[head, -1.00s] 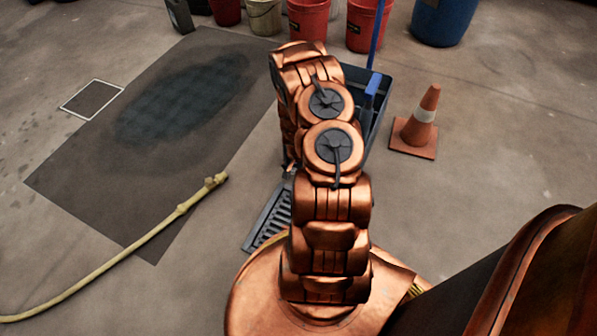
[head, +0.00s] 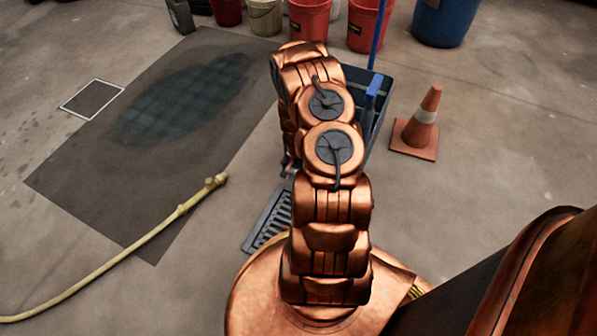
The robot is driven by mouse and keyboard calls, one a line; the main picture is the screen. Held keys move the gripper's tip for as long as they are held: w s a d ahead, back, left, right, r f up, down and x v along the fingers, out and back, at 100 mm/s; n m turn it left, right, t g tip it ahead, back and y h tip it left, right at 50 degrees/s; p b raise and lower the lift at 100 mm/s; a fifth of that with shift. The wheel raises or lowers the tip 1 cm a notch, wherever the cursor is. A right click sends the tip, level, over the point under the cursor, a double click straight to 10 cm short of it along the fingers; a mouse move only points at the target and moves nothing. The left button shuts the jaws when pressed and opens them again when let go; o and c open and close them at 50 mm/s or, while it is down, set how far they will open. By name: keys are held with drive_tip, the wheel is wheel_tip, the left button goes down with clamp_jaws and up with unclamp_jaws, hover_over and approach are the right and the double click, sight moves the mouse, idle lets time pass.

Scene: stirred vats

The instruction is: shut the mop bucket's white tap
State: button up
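The mop bucket (head: 374,130) is dark blue-grey and stands on the floor behind my copper arm. Only its right side and upper rim show, with a blue handle (head: 374,86) and a blue pole (head: 379,35) rising from it. The white tap is not visible; my arm covers the near and left part of the bucket. My gripper is hidden behind my arm's links, so its place relative to the tap and its opening cannot be seen.
An orange cone (head: 420,122) stands right of the bucket. A slotted floor drain (head: 268,219) lies in front of it. A yellow hose (head: 130,250) and a dark wet mat (head: 215,120) lie to the left. Red buckets (head: 309,18) and a blue barrel (head: 443,20) stand behind.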

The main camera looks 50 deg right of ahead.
drive_tip(key=shift+s, duration=0.15)
drive_tip(key=shift+r, duration=0.45)
wheel_tip(320, 180, up, 11)
idle(0.5)
drive_tip(key=shift+a+r, duration=0.1)
idle(0.4)
